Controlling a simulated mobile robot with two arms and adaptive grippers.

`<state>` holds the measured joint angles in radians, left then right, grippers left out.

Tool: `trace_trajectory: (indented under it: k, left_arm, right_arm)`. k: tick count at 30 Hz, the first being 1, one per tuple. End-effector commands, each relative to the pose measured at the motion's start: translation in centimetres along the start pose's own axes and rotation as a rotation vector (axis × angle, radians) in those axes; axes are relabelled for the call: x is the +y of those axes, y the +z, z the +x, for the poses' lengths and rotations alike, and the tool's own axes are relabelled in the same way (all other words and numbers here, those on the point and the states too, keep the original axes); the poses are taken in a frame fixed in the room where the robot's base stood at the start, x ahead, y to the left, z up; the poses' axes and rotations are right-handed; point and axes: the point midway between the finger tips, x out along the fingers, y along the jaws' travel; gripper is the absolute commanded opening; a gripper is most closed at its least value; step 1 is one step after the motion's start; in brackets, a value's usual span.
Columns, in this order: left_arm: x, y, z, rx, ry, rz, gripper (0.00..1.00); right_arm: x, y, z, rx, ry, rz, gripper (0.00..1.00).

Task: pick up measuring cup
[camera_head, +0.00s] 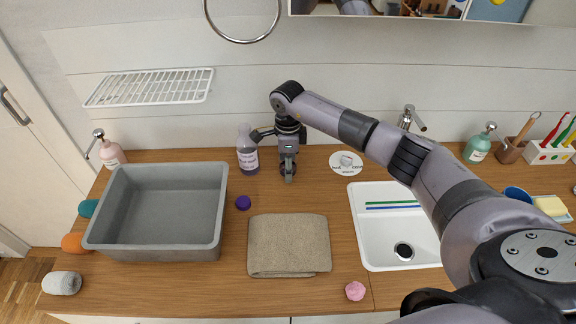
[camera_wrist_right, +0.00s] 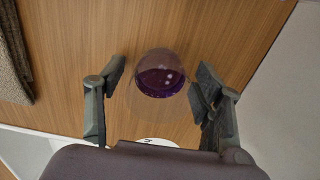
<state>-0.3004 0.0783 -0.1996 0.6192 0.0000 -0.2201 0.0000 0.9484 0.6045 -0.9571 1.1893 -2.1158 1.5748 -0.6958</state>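The measuring cup (camera_wrist_right: 160,74) shows in the right wrist view as a small clear round cup with purple liquid in it, standing on the wooden counter. My right gripper (camera_wrist_right: 158,86) is open, with one finger on each side of the cup and a visible gap on both sides. In the head view my right gripper (camera_head: 288,174) points down at the counter, right of a clear bottle (camera_head: 247,158) with purple liquid. The cup is mostly hidden behind the gripper there. My left gripper is not in view.
A purple cap (camera_head: 243,203) lies in front of the bottle. A folded beige towel (camera_head: 289,246) lies nearer the front. A grey basin (camera_head: 158,240) stands left, and a white sink (camera_head: 379,256) is right. A white round label (camera_head: 346,163) lies right of the gripper.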

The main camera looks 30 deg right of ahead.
Motion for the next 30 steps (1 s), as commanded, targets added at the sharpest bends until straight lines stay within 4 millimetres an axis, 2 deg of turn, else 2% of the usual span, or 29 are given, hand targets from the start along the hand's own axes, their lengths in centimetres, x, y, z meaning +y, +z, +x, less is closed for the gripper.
trace_trajectory:
  k: [2, 19, 30]
  left_arm:
    - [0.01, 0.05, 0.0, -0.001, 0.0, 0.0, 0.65]
    - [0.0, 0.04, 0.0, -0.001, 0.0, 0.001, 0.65]
    - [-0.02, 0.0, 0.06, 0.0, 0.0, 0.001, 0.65]
  right_arm:
    - [-0.01, -0.01, -0.02, 0.0, 0.0, 0.0, 0.54]
    - [-0.01, -0.02, -0.04, 0.0, 0.0, 0.001, 0.16]
    - [-0.03, -0.02, -0.23, 0.0, -0.001, 0.001, 0.15]
